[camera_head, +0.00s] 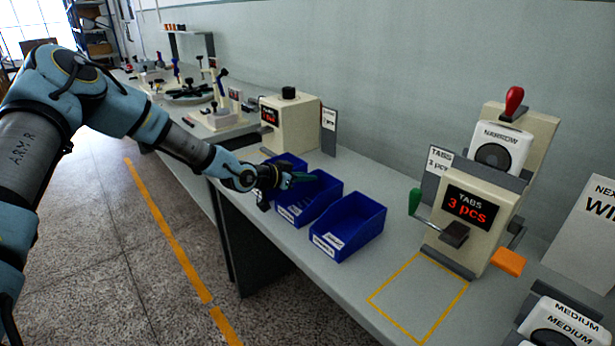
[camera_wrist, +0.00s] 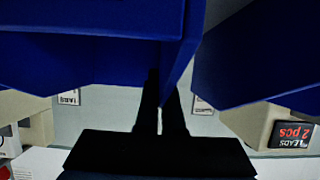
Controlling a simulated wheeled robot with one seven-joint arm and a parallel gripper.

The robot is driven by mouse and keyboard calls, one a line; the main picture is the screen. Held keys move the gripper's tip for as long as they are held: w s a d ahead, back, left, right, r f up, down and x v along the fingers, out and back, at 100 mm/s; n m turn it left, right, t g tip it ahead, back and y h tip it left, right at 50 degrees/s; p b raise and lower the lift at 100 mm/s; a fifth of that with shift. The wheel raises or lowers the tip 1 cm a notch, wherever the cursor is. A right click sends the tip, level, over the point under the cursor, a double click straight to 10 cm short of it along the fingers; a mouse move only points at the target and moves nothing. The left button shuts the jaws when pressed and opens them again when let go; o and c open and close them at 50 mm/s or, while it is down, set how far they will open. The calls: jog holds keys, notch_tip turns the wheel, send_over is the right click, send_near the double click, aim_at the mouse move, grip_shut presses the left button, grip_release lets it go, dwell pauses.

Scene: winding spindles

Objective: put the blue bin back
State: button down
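Three blue bins stand in a row on the bench: a left one (camera_head: 292,160), a middle one (camera_head: 320,194) and a right one (camera_head: 348,226). Each appears to sit upright on the bench top. My gripper (camera_head: 288,180) is low over the left and middle bins and hides part of both. In the wrist view, my gripper's dark fingers (camera_wrist: 162,100) are close together on either side of a thin blue bin wall (camera_wrist: 180,60). They look shut on it. Whether this wall belongs to the left or middle bin is hard to tell.
A yellow outlined square (camera_head: 418,298) on the bench is empty. A "TABS 3 pcs" dispenser (camera_head: 470,215) stands behind it. Another beige dispenser (camera_head: 290,122) stands behind the bins. The bench's front edge runs close to the bins.

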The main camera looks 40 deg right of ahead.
jog(key=c, duration=1)
grip_release()
jog(key=shift+c, duration=0.2)
notch_tip(320, 180, up, 5)
jog(key=b, duration=0.2)
send_over(276, 199)
jog(key=shift+w+f, duration=0.1)
jog(key=shift+f, duration=0.1)
